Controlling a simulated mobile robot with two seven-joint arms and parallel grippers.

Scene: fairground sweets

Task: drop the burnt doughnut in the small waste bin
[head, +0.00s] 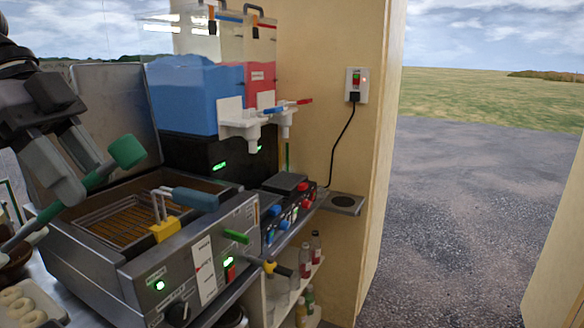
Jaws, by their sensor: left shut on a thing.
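My left gripper (70,190) is in the left of the head view, shut on a green-ended, rod-like tool (127,151). The tool slants from upper right down to the left, above the fryer's left side. A dark brown rounded thing (14,258) is partly cut off at the left edge, near the tool's low end; I cannot tell if it is the burnt doughnut. Pale doughnuts (18,301) lie at the lower left. I cannot make out the small waste bin for certain; a dark round rim (233,318) is cut off at the bottom. My right gripper is not in view.
A metal fryer (190,255) with a wire basket (118,220) and a blue-grey handle (195,198) fills the lower middle. Behind it stands a drinks machine (182,95) with blue and red tanks. Bottles (305,262) stand on a low shelf. A black cable (345,140) hangs on the wall.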

